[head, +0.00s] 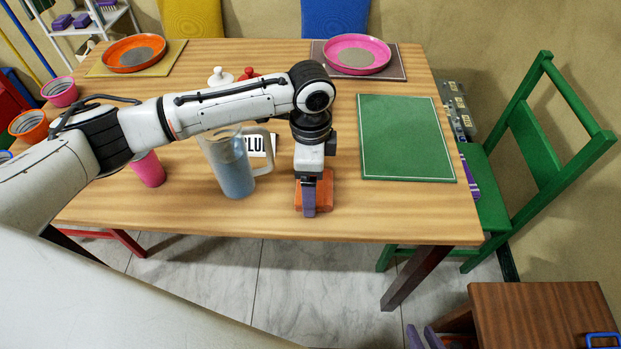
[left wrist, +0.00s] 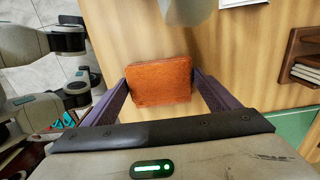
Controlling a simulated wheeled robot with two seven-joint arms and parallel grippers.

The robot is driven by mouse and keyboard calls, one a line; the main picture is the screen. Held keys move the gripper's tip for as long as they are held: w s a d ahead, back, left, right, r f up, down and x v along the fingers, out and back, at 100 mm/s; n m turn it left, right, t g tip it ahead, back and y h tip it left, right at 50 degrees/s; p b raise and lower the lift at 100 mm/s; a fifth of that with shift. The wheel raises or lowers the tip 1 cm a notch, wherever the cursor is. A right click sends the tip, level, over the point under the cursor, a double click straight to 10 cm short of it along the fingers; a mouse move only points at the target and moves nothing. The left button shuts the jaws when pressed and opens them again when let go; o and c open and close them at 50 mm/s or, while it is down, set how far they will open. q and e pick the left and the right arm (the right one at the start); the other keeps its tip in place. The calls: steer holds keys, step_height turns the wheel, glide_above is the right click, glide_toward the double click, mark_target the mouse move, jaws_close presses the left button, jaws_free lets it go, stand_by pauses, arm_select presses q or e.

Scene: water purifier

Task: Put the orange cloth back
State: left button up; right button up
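The folded orange cloth (head: 326,191) lies near the front edge of the wooden table. It also shows in the left wrist view (left wrist: 160,82). My left gripper (head: 311,200) points down over it, with one purple finger on each side of the cloth. In the left wrist view the left fingertips (left wrist: 161,78) lie at the cloth's two side edges; I cannot tell whether they press on it. My right gripper (head: 425,337) shows only as two purple fingers, apart and empty, at the bottom edge of the head view, away from the table.
A jug of bluish liquid (head: 232,172) and a pink cup (head: 149,170) stand left of the cloth. A green mat (head: 405,138) lies to its right. Pink (head: 357,55) and orange (head: 134,53) plates are at the back. A green chair (head: 490,200) and brown stool (head: 545,318) stand at right.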

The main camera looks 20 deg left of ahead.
arm_select(q)
steer(key=shift+o, duration=1.3)
steer(key=shift+r, duration=0.15)
step_height(320, 180, up, 12)
steer(key=shift+p, duration=0.35)
